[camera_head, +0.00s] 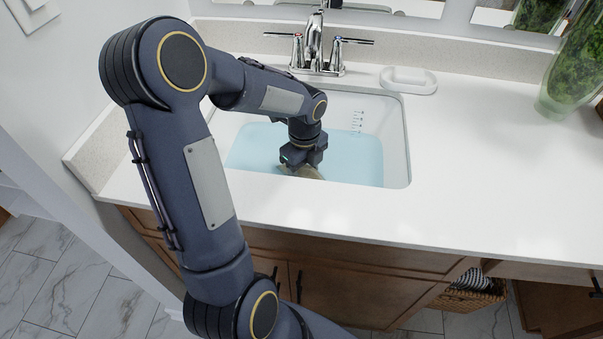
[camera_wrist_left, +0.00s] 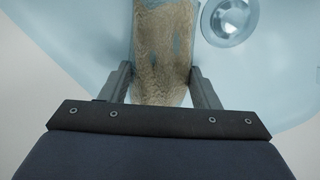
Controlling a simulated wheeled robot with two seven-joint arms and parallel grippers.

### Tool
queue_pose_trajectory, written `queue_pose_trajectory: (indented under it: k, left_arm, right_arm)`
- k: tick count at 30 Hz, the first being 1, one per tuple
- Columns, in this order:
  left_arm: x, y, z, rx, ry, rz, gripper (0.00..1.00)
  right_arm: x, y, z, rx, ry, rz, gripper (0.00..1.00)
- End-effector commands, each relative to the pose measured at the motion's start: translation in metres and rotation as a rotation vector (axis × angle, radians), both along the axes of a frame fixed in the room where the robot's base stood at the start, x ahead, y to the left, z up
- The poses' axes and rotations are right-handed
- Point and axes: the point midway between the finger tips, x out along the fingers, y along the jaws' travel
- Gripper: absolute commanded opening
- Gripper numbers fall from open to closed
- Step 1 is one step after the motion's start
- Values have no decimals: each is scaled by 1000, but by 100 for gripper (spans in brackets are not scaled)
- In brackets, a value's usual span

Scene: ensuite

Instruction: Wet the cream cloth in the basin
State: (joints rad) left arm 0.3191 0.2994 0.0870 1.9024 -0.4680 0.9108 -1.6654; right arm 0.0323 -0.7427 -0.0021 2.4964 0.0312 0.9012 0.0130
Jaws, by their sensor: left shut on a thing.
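My left gripper (camera_head: 301,166) reaches down into the basin (camera_head: 396,150), at the water (camera_head: 350,160). In the left wrist view my left gripper (camera_wrist_left: 163,88) is shut on the cloth (camera_wrist_left: 163,50), which lies between its two fingers. The cloth looks tan-brown and wet there, and its far part runs into the blue water (camera_wrist_left: 90,35). In the head view only a small piece of the cloth (camera_head: 308,172) shows below the gripper; the rest is hidden. My right gripper is not in view.
A chrome faucet (camera_head: 316,45) with two handles stands behind the basin. A white soap dish (camera_head: 408,80) sits at its back right. A round drain (camera_wrist_left: 230,18) shows in the wrist view. A green glass vase (camera_head: 570,75) stands far right; the right counter (camera_head: 480,170) is clear.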

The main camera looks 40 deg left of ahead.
Motion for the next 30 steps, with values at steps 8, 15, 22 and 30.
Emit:
queue_pose_trajectory:
  k: [8, 15, 22, 30]
  left_arm:
    - [-3, 6, 0, 0, 1, 0, 38]
    - [-3, 6, 7, 0, 0, 0, 38]
    - [-3, 6, 30, 0, -1, 0, 38]
    - [-3, 5, 57, 0, 0, 0, 38]
  right_arm:
    - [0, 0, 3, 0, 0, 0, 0]
    - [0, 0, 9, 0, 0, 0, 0]
    - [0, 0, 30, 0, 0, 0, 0]
    - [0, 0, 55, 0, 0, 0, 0]
